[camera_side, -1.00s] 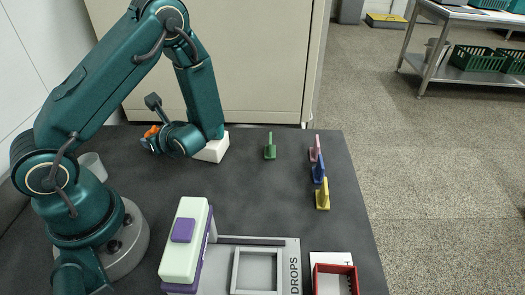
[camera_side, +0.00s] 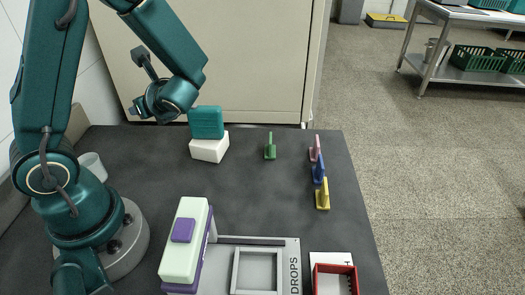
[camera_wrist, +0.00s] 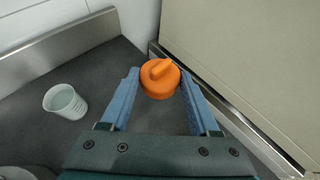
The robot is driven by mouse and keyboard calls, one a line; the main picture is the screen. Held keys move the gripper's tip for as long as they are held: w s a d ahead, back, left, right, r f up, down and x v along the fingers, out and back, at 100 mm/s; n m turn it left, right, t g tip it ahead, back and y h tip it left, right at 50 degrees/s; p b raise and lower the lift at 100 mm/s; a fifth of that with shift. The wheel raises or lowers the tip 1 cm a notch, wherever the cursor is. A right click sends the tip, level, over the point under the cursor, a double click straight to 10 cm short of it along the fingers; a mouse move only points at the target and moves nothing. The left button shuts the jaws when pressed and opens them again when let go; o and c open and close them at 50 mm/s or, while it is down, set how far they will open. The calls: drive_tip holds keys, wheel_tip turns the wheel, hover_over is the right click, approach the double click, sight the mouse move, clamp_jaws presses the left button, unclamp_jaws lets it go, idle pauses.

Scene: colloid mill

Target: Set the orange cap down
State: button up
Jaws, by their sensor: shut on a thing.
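The orange cap (camera_wrist: 160,78) is round with a raised grip on top. In the wrist view it sits between the two blue fingertips of my gripper (camera_wrist: 158,87), which is shut on it. Dark table surface shows below the cap. In the side view my gripper (camera_side: 138,108) is raised above the back left of the dark table (camera_side: 255,195), and I cannot make out the cap there.
A teal block (camera_side: 207,122) rests on a white block (camera_side: 210,149). Green (camera_side: 270,147), pink, blue and yellow pieces stand to the right. A machine (camera_side: 185,240) and red tray (camera_side: 335,270) are in front.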

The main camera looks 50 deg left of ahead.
drive_tip(key=w+d+r+m+t, duration=0.1)
drive_tip(key=w+d+r, duration=0.1)
drive_tip(key=w+d+r+m+t, duration=0.1)
drive_tip(key=w+d+r+t, duration=0.1)
drive_tip(key=d, duration=0.1)
drive_tip(key=w+d+r+m+t, duration=0.1)
drive_tip(key=w+d+r+m, duration=0.1)
drive_tip(key=d, duration=0.1)
drive_tip(key=shift+w+r+t+h, duration=0.15)
drive_tip(key=shift+r+t+h, duration=0.15)
drive_tip(key=shift+h, duration=0.1)
drive_tip(key=w+d+r+m+t+h, duration=0.3)
drive_tip(key=d+r+m+t+h, duration=0.4)
drive_tip(key=d+r+m, duration=0.2)
drive_tip(key=shift+w+d+r+m+h, duration=0.15)
drive_tip(key=shift+r+m+h, duration=0.25)
drive_tip(key=shift+m, duration=0.3)
